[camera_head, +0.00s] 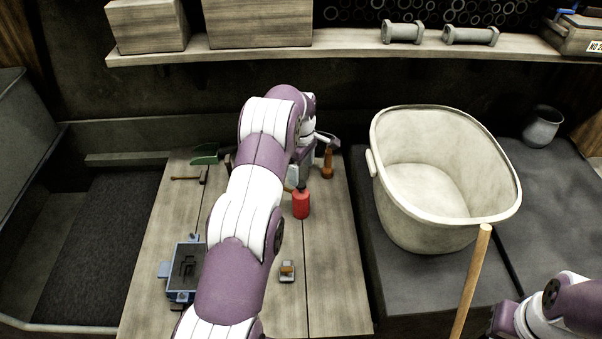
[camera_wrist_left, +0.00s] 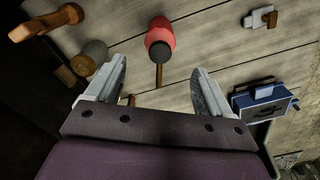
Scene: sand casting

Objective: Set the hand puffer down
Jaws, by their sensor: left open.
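The hand puffer, a red bulb with a dark end (camera_head: 301,204), stands on the wooden worktop right of my left forearm. It also shows in the left wrist view (camera_wrist_left: 160,42), just beyond the fingertips, with a thin wooden piece running from it toward the palm. My left gripper (camera_wrist_left: 160,75) is open, its two fingers spread apart on either side of that thin piece. In the head view my left wrist partly hides the gripper just above and behind the puffer. My right arm shows only at the lower right corner, its gripper out of view.
A blue moulding box (camera_head: 171,270) and a small wood-handled tool (camera_head: 287,271) lie nearer on the worktop (camera_head: 330,300). A large pale tub (camera_head: 440,236) stands at right.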

